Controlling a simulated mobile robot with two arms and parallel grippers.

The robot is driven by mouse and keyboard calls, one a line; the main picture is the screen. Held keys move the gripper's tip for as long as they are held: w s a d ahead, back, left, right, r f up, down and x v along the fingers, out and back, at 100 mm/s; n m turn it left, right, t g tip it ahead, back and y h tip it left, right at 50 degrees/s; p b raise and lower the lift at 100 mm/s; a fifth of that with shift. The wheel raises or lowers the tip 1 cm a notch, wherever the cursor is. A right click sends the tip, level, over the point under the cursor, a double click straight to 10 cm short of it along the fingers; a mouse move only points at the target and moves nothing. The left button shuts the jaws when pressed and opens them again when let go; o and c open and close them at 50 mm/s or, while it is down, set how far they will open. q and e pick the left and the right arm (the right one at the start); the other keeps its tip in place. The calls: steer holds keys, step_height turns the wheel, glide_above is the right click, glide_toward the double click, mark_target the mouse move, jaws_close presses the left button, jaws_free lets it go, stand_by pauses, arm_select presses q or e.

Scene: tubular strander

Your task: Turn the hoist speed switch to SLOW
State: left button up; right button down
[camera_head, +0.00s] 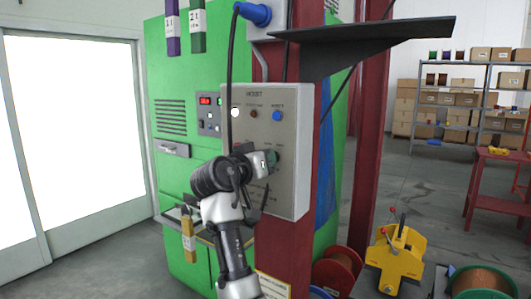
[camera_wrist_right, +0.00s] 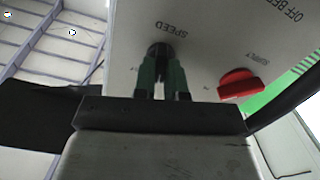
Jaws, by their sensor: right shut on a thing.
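The grey hoist control box (camera_head: 300,115), marked HOIST, is fixed to a dark red column. My right gripper (camera_head: 272,158) is at the middle of its front. In the right wrist view the gripper's green fingers (camera_wrist_right: 162,68) are shut on the dark speed switch (camera_wrist_right: 157,49) below the SPEED label. The fingers cover most of the switch, so its position cannot be read. My left gripper is out of view.
A red supply switch (camera_wrist_right: 240,84) sits close beside the fingers. A blue button (camera_head: 277,116) is above the gripper, and a black cable hangs in front of the box. A black shelf plate (camera_head: 365,38) juts out above. A yellow machine (camera_head: 397,258) stands at the lower right.

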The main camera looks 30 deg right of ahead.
steer(key=shift+n+p, duration=0.75)
steer(key=shift+n, duration=0.65)
steer(key=shift+w, duration=0.1)
steer(key=c, duration=1.2)
jaws_free()
steer(key=shift+a, duration=0.1)
steer(key=b+v, duration=0.3)
steer(key=v, duration=0.7)
steer(key=shift+s+a+f, duration=0.1)
steer(key=shift+s+a, duration=0.1)
steer(key=shift+a, duration=0.15)
